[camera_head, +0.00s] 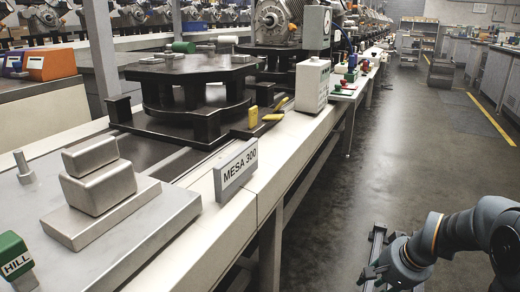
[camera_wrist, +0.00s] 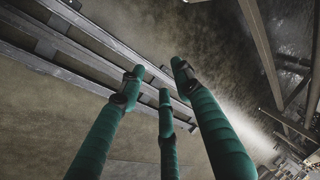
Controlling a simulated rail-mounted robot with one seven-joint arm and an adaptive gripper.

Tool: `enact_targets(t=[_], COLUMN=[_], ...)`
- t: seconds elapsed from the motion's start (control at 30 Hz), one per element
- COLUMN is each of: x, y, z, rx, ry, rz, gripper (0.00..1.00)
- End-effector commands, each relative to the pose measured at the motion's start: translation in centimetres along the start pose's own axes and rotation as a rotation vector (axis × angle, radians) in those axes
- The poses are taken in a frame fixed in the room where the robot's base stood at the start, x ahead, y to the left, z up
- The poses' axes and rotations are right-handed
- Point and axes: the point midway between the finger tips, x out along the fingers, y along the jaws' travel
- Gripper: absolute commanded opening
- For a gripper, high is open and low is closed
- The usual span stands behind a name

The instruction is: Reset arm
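My arm (camera_head: 450,232) is at the lower right of the head view, low over the aisle floor and apart from the conveyor bench. My gripper (camera_head: 372,273) is at its end, small and dark there, close to metal rails. Rails and bare floor lie beyond the tips.
The long bench (camera_head: 262,190) runs along the left, with a "MESA 300" sign (camera_head: 236,168), a metal block fixture (camera_head: 99,178) and a dark round fixture (camera_head: 195,95). Metal rails (camera_wrist: 70,45) cross the floor beneath my gripper. The aisle (camera_head: 410,140) is open.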

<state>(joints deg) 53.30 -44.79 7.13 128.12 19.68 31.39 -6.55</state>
Motion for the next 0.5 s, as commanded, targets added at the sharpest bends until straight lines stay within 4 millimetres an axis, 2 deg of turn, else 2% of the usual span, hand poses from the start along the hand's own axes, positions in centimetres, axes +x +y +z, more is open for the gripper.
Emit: enact_targets(t=[0.2,0.5], x=[-2.7,-4.8], y=[-1.9,-3.5], z=[1.4,3.1], rx=[-0.007,-0.016], ry=[-0.027,-0.058], rz=[-0.024,-0.046], gripper=[0.33,0.33])
